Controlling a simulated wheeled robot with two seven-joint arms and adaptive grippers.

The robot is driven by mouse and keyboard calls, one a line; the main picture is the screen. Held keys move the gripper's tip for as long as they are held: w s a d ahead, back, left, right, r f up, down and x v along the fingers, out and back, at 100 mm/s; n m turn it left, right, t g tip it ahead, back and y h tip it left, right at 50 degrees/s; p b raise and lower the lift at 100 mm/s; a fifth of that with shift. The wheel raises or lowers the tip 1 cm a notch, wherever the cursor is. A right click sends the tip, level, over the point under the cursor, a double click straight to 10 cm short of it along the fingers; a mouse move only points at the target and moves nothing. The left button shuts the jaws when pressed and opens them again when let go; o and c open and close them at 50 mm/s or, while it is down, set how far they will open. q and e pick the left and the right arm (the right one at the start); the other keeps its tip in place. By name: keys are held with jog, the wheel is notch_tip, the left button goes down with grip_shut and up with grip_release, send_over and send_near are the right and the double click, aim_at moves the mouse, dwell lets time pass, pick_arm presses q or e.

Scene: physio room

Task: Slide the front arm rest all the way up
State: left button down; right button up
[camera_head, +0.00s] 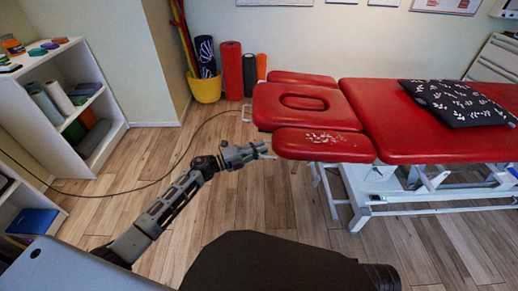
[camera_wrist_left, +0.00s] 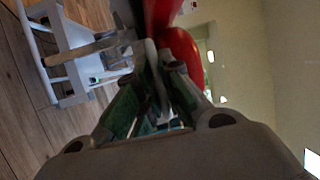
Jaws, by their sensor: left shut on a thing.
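The front arm rest (camera_head: 335,148) is a red padded piece at the near side of the head end of the red treatment table (camera_head: 402,149). It sits lower than the head section (camera_head: 278,112), which has an oval face hole. My left gripper (camera_head: 264,149) is at the left end of the arm rest. In the left wrist view the fingers (camera_wrist_left: 157,72) are shut on a thin pale part beside a red cushion (camera_wrist_left: 181,52). The fingers hide much of the contact. My right gripper is not in view.
A second red arm rest (camera_head: 301,78) is on the far side. A dark patterned pillow (camera_head: 455,101) lies on the table. A white shelf (camera_head: 75,100) stands left. A yellow bucket (camera_head: 206,88) and rolled mats (camera_head: 232,72) stand behind. A cable crosses the clear wooden floor.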

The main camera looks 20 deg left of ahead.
pick_arm(q)
jog(key=shift+w+r, duration=0.1)
jog(key=shift+r, duration=0.25)
jog(key=c, duration=1.6)
grip_release()
jog(key=shift+o, duration=0.2)
jog(key=shift+f, duration=0.1)
jog(key=shift+a+f, duration=0.1)
jog(key=shift+a, duration=0.05)
